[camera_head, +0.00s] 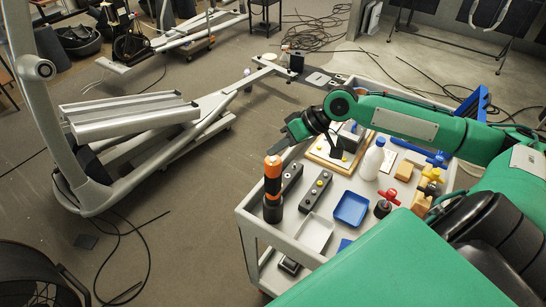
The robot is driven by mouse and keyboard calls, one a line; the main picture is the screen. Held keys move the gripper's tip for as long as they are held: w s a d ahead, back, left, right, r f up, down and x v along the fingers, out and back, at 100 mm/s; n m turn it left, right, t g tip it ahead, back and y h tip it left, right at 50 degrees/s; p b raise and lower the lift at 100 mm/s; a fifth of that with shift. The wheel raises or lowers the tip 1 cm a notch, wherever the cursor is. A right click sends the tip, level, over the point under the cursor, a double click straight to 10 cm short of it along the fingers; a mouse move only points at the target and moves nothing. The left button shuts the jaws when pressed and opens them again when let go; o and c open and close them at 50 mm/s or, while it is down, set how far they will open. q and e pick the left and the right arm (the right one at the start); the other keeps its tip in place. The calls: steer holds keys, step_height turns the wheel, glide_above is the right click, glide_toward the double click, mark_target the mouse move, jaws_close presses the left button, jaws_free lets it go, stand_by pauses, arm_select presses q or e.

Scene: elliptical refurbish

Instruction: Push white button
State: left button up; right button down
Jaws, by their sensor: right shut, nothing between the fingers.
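Two dark grey button boxes stand side by side on the cart. The nearer one (316,190) carries small round buttons along its top, at least one yellowish. The other box (291,178) is just left of it, and its button colours are too small to tell. I cannot single out a white button with certainty. My right gripper (277,147) is shut and empty, reaching in from the right above the cart's far left edge. It is apart from both boxes, beyond them in the picture. My left gripper is out of view.
The grey cart (246,222) also holds an orange-and-black cylinder (272,175) left of the boxes, a blue tray (351,208), a white bottle (373,160), and a wooden board (321,155). Exercise machines (130,110) stand on the floor to the left. The floor left of the cart is mostly clear.

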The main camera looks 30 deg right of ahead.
steer(key=shift+f, duration=0.15)
steer(key=shift+f, duration=0.3)
steer(key=shift+f, duration=0.2)
stand_by(0.4)
steer(key=shift+p, duration=0.3)
steer(key=shift+r+p, duration=0.7)
steer(key=shift+p, duration=0.2)
step_height(320, 180, up, 6)
steer(key=p, duration=0.6)
steer(key=shift+p, duration=0.4)
